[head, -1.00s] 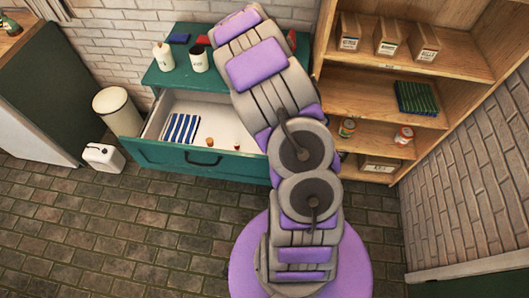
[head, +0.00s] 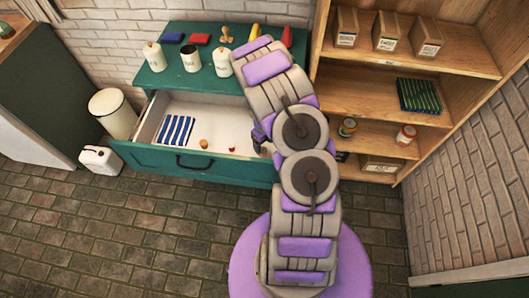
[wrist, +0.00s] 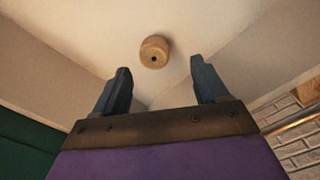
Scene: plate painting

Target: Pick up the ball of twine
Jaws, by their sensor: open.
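The ball of twine looks like a small tan, rounded piece with a dark hole in the wrist view (wrist: 154,51). It lies on the pale floor of the open drawer, apparently the tan piece in the head view (head: 204,144). My gripper (wrist: 160,76) is open and empty, its two dark fingers apart. In the wrist view the twine sits beyond the fingertips, roughly centred between them and not touching. In the head view my gripper is mostly hidden by my arm at the drawer's right end.
The teal drawer (head: 150,155) also holds a blue-striped cloth (head: 176,130) and a small red item (head: 231,149). White jars (head: 153,57) stand on the cabinet top above. A wooden shelf (head: 345,95) stands right. A white bin (head: 112,112) is left.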

